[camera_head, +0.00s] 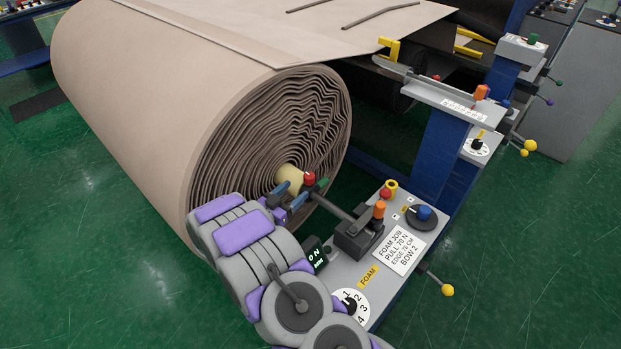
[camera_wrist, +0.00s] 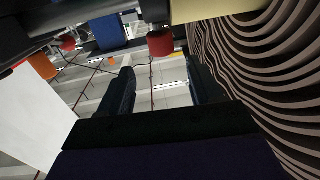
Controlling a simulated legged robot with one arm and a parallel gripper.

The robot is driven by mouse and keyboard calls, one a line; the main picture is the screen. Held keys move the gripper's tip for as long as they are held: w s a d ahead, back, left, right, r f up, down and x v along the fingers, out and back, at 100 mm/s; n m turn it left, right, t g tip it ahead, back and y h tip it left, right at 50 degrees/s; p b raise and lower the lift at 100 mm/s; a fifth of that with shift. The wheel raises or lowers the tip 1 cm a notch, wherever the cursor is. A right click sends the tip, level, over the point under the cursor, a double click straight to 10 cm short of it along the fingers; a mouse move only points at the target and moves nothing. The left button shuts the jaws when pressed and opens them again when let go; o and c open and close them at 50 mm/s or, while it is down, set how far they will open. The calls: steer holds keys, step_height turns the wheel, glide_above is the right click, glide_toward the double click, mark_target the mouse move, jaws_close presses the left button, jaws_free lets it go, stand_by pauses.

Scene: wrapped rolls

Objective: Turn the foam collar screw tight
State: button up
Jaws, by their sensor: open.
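The foam roll (camera_head: 130,110) is a big beige roll with a spiral end face. Its pale yellow core (camera_head: 290,177) sits on a dark shaft. A red knob (camera_head: 309,178), which looks like the collar screw, stands at the core's end. In the wrist view the red knob (camera_wrist: 160,42) is just beyond my fingertips, roughly centred between them, below the pale core (camera_wrist: 205,8). My gripper (camera_head: 291,196) is open and empty beside the shaft at the core. The gap between fingers and knob is hard to judge.
A grey panel (camera_head: 335,270) at right carries a dark shaft block (camera_head: 358,238), an orange knob (camera_head: 379,210), a blue knob (camera_head: 424,213), a foam label (camera_head: 398,250) and a numbered dial (camera_head: 349,305). The roll's layered face (camera_wrist: 265,70) is close at right in the wrist view.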

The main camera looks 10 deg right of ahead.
mark_target(305, 180)
steer(key=b+x, duration=0.1)
steer(key=x, duration=0.6)
steer(key=shift+w+d+f, duration=0.1)
steer(key=shift+w+d, duration=0.05)
steer(key=shift+w, duration=0.3)
steer(key=shift+w+d, duration=0.35)
steer(key=shift+d, duration=0.2)
steer(key=shift+a, duration=0.1)
